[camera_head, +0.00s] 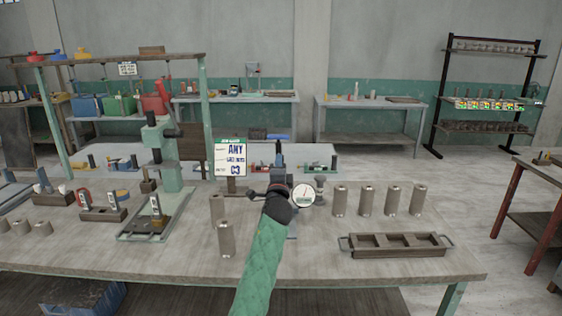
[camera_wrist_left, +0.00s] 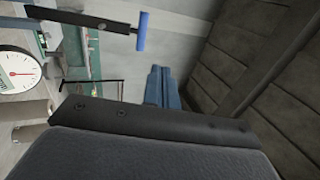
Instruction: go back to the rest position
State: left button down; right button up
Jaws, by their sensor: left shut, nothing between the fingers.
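My left arm, in a green sleeve, comes up from the bottom of the head view over the workbench (camera_head: 400,275). Its left gripper (camera_head: 278,150) points away from me above the bench. In the left wrist view its blue fingers (camera_wrist_left: 162,88) are together with nothing between them. The gripper stands just left of a round white dial gauge (camera_head: 304,195), which also shows at the left edge of the wrist view (camera_wrist_left: 18,72). My arm hides part of the gauge's stand. My right gripper is not in view.
Metal cylinders (camera_head: 340,200) stand in a row to the right, and two more (camera_head: 226,240) stand left of my arm. A wooden tray (camera_head: 395,253) with compartments lies at the front right. A green press (camera_head: 165,165) and a sign (camera_head: 231,157) stand left.

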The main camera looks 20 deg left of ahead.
pick_arm(q)
jog(key=s+f+n+g+h, duration=0.1)
jog(key=s+f+n+g, duration=0.35)
jog(key=s+f, duration=0.9)
jog(key=s+f+n+g+h, duration=0.1)
jog(key=s+f+n+g, duration=0.35)
jog(key=s+f, duration=0.95)
jog(key=s+d+f+n+g+h, duration=0.1)
jog(key=s+d+f+g, duration=0.2)
jog(key=s, duration=0.7)
jog(key=s+d+f+n+g+h, duration=0.1)
jog(key=s+f+n+g+h, duration=0.15)
jog(key=s+f, duration=0.55)
jog(key=s+d+f+g+h, duration=0.15)
jog(key=s+g, duration=0.25)
jog(key=s, duration=0.7)
jog(key=s+d+f, duration=0.1)
jog(key=s+f, duration=0.1)
jog(key=f, duration=1.1)
jog(key=s+d+f+g, duration=0.1)
jog(key=f, duration=1.1)
jog(key=s+d+f+g, duration=0.1)
jog(key=s+f, duration=0.1)
jog(key=f, duration=1.1)
jog(key=shift+s+d+f, duration=0.35)
